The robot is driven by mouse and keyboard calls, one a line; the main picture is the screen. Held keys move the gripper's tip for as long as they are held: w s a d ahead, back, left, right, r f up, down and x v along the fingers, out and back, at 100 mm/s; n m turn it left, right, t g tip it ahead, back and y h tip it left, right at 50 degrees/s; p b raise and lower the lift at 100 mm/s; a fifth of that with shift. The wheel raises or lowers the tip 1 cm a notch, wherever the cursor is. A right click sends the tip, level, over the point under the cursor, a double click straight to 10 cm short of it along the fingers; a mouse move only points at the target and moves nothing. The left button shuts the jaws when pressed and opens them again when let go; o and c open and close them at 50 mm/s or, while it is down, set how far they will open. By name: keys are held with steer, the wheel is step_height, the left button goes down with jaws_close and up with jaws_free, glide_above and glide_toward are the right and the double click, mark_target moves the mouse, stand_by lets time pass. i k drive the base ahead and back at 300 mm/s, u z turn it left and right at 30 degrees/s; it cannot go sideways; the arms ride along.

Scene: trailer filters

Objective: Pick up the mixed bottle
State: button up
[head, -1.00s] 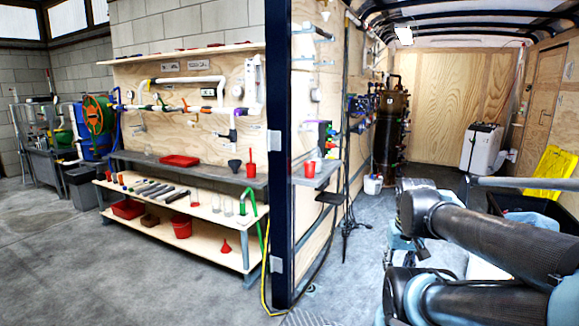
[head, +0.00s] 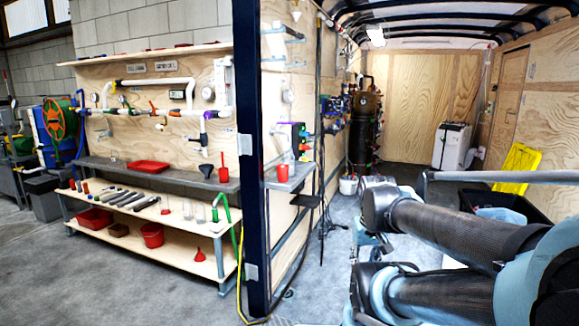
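I cannot single out a mixed bottle. Small clear vessels (head: 200,213) stand on the middle shelf of the wooden workbench, too small to tell apart. Several dark cylinders (head: 125,199) lie side by side to their left, and small coloured pieces stand at the shelf's left end. My gripper is not clearly in view. Only my dark arm links show at the lower right, well apart from the shelf.
Red bins (head: 152,235) and a red funnel (head: 199,254) are on the low shelf (head: 120,243). A dark blue post (head: 248,150) with hanging cables stands between workbench and trailer. A black crate (head: 470,200) is at right. Grey floor (head: 90,290) is clear at left.

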mark_target(288, 158)
steer(key=i, duration=0.85)
